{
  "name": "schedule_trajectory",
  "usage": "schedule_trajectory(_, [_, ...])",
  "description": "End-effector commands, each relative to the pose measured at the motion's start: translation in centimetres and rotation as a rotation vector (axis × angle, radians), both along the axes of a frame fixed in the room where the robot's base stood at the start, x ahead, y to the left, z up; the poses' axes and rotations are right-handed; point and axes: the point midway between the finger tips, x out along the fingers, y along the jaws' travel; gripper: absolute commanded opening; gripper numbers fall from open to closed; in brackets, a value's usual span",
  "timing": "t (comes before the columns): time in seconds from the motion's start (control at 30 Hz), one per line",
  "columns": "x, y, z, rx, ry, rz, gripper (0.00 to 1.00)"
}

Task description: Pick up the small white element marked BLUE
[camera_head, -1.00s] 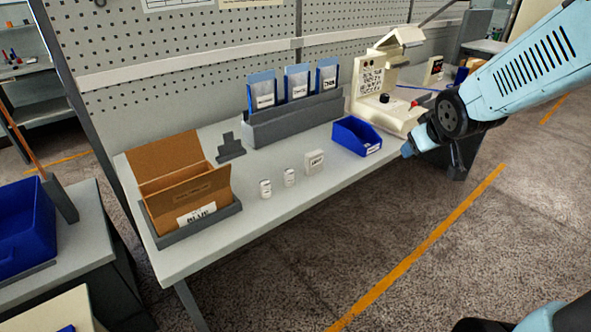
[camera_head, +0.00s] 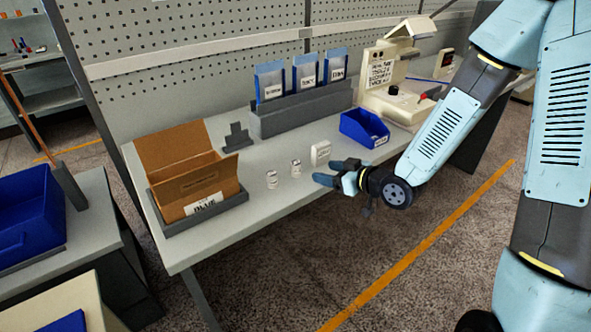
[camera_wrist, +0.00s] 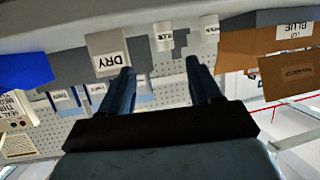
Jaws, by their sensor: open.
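Two small white elements stand upright near the table's front edge, the left one (camera_head: 272,180) and the middle one (camera_head: 296,168). A larger white block (camera_head: 320,153) stands to their right. In the wrist view, upside down, the block (camera_wrist: 108,52) reads DRY; the small elements (camera_wrist: 163,37) and (camera_wrist: 209,30) carry labels too small to read surely, so I cannot tell which is marked BLUE. My gripper (camera_head: 336,174) is open and empty at the table's front edge, just in front of the block. In the wrist view its fingers (camera_wrist: 158,75) point toward the elements, apart from them.
An open cardboard box (camera_head: 195,188) labelled BLUE sits in a grey tray at the table's left. A blue bin (camera_head: 362,130) and a cream machine (camera_head: 385,80) stand to the right. A grey rack (camera_head: 295,113) with blue packets is behind.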

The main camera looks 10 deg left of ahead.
Motion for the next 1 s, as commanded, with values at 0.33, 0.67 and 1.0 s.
schedule_trajectory(0.33, [0.8,3.2,-1.0,0.042,0.0,0.022,0.63])
schedule_trajectory(0.67, [3.2,7.3,-2.5,0.04,0.0,0.02,0.63])
schedule_trajectory(1.0, [4.5,9.4,-3.3,0.04,0.0,0.021,0.63])
